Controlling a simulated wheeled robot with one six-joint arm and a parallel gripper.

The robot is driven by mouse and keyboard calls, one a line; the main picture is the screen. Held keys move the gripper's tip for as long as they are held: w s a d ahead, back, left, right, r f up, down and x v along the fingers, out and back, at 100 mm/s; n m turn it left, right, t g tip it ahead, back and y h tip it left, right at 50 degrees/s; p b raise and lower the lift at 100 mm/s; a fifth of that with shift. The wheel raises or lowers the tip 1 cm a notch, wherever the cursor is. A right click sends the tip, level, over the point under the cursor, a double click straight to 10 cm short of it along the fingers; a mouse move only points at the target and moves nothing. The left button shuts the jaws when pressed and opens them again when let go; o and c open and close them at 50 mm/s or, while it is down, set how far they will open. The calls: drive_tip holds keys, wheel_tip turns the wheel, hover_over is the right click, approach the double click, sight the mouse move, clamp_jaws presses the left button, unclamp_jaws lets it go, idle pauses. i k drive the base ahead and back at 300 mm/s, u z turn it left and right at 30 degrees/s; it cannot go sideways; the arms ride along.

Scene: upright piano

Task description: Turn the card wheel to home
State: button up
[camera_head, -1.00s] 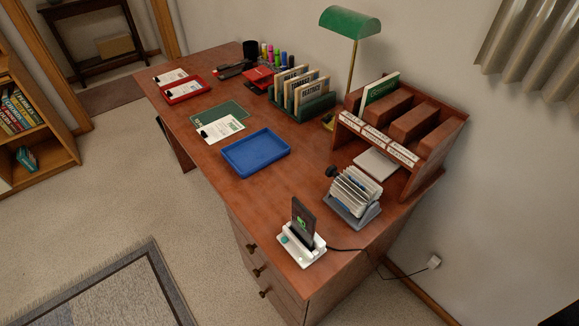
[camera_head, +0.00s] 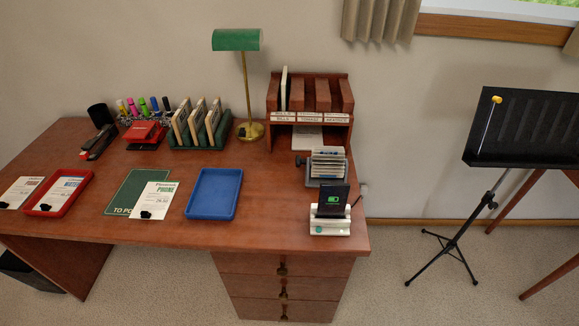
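The card wheel (camera_head: 327,164) is a rotary card file with pale cards on a grey base. It stands on the right part of the wooden desk (camera_head: 165,232), in front of the letter sorter. A dark knob (camera_head: 300,161) sticks out on its left side. The card on top is too small to read. A phone in a white charging stand (camera_head: 330,224) stands just in front of the wheel and hides part of its base. My gripper is not in view.
A wooden sorter (camera_head: 344,97) stands behind the wheel. A blue tray (camera_head: 213,193) lies to its left, with bare desk between. A green lamp (camera_head: 237,40) stands at the back. A black music stand (camera_head: 525,125) is on the floor at right.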

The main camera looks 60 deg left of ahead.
sight(326, 162)
drive_tip(key=u, duration=1.8)
drive_tip(key=i, duration=0.5)
drive_tip(key=k, duration=1.3)
drive_tip(key=u, duration=0.6)
drive_tip(key=i, duration=1.85)
drive_tip(key=z, duration=0.6)
